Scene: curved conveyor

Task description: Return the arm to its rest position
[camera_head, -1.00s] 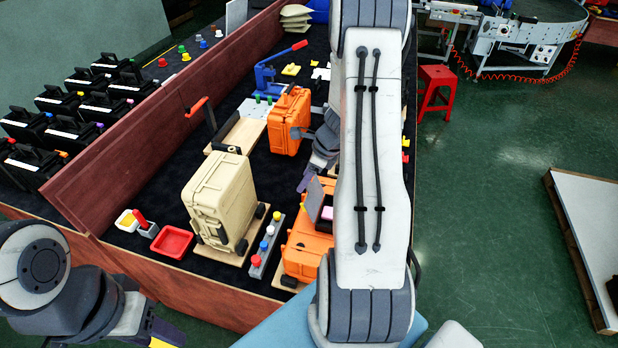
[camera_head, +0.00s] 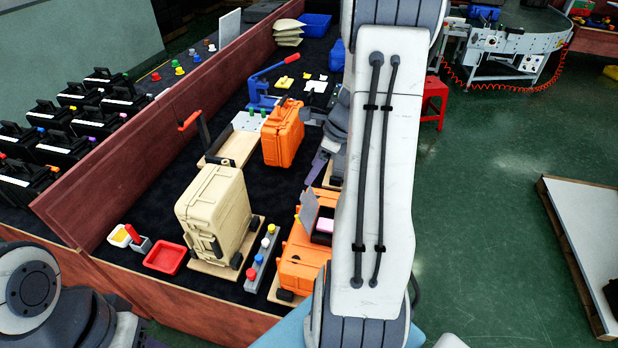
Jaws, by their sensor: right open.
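My right arm comes down the middle of the view. My right gripper (camera_head: 318,165) shows partly beside the arm, to the right of the upright orange case (camera_head: 283,134). It is open and holds nothing that I can see. A gap of dark table surface shows between it and the case. Part of it is hidden behind my right forearm. My left wrist (camera_head: 30,290) shows at the bottom left corner; its gripper is cut off by the lower edge.
A beige case (camera_head: 212,210) stands on a wooden board. An open orange case (camera_head: 298,262) lies near the front, partly behind my arm. A red tray (camera_head: 166,259) and blue press (camera_head: 262,92) share the table. Green floor on the right is clear near my arm.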

